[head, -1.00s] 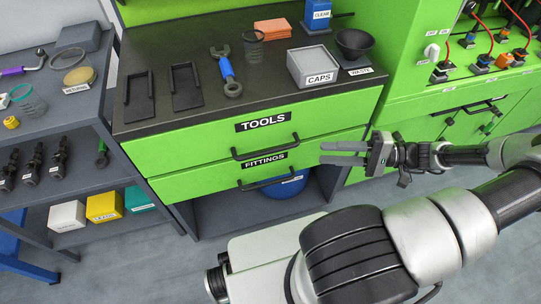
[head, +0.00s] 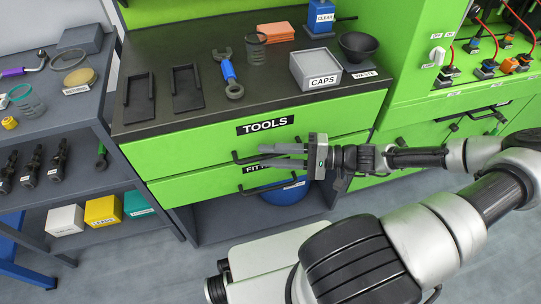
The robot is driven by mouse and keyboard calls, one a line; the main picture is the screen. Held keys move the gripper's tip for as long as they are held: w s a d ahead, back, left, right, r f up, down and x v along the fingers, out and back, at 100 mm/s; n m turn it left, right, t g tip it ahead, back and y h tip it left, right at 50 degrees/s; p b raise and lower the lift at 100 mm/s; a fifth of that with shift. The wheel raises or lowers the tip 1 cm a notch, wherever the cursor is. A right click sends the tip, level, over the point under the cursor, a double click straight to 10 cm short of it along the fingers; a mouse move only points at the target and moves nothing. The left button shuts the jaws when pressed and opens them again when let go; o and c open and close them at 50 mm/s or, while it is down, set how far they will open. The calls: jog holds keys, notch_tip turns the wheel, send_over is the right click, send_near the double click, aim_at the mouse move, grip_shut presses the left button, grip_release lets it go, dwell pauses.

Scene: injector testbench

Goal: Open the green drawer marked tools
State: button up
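The green drawer marked TOOLS (head: 190,151) is the upper drawer under the dark worktop and looks shut. Its black bar handle (head: 240,159) shows at its left end; the rest is largely hidden behind my gripper. My gripper (head: 262,156) points left across the handle, with its two grey fingers apart, one above the other. The fingers overlap the handle in this view; I cannot tell if the bar lies between them or if they touch it. The TOOLS label (head: 265,124) is clear above the fingers.
The FITTINGS drawer (head: 195,186) is just below, its label partly covered by my gripper. The worktop holds a blue-handled wrench (head: 228,72), a CAPS box (head: 316,70) and a dark bowl (head: 358,46). A grey shelf (head: 75,118) stands at the left.

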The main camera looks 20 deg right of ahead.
jog(key=shift+a, duration=0.15)
grip_shut()
